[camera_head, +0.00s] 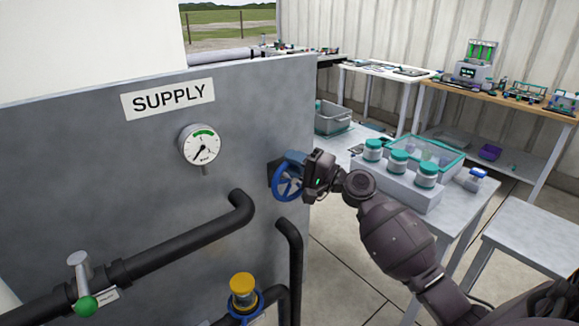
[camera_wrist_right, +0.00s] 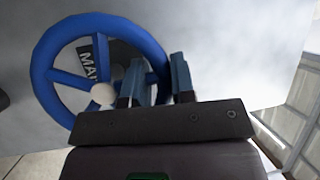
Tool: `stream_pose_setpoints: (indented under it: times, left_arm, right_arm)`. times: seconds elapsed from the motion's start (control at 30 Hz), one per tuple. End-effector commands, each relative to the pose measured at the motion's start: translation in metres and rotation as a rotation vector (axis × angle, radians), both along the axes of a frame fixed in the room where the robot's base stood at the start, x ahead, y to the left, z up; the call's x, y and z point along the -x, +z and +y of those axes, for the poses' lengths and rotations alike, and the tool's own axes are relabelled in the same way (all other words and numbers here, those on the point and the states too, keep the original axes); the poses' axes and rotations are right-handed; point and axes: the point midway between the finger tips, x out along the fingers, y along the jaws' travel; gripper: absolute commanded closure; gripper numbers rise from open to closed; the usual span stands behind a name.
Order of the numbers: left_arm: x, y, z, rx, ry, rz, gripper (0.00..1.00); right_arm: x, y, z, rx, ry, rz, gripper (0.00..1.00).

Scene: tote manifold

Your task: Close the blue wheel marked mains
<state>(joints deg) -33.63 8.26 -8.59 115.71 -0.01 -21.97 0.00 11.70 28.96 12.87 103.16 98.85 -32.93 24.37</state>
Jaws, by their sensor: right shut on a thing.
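The blue wheel (camera_head: 286,184) is mounted on the grey panel near its right edge. In the right wrist view the blue wheel (camera_wrist_right: 45,73) fills the left half, and a dark label partly reading "MA" shows behind its spokes. My right gripper (camera_head: 306,172) is at the right side of the wheel. In the wrist view my right gripper (camera_wrist_right: 157,82) has its two fingers on either side of the wheel's right rim and is shut on it. The rest of the label is hidden by the wheel. My left gripper is not in view.
The grey panel (camera_head: 100,190) carries a SUPPLY sign (camera_head: 168,99), a round gauge (camera_head: 201,146) and black pipes (camera_head: 180,245). A green-tipped lever (camera_head: 82,285) and a yellow-capped fitting (camera_head: 243,290) are low down. A table at right holds white jars (camera_head: 398,162) with teal lids.

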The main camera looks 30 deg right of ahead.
Motion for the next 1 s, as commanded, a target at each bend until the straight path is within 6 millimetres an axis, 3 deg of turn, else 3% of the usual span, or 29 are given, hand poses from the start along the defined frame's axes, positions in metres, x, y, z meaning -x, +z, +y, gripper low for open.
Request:
stream_pose_setpoints:
  times: [0.03,0.63,0.67,0.77,1.0]
  left_arm:
    - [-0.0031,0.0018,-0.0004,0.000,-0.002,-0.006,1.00]
    - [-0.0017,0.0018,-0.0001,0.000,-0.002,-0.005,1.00]
    - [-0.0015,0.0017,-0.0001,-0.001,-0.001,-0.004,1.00]
    - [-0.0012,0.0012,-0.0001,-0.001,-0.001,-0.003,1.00]
    - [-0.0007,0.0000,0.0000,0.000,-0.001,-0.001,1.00]
  right_arm:
    - [-0.0017,0.0103,-0.0051,-0.007,-0.014,-0.020,1.00]
    - [-0.0018,0.0116,-0.0069,-0.028,-0.015,-0.019,1.00]
    - [-0.0018,0.0116,-0.0069,-0.028,-0.015,-0.019,0.75]
    - [-0.0017,0.0114,-0.0069,-0.027,-0.015,-0.019,0.59]
    - [-0.0015,0.0082,-0.0066,-0.029,-0.014,-0.013,0.59]
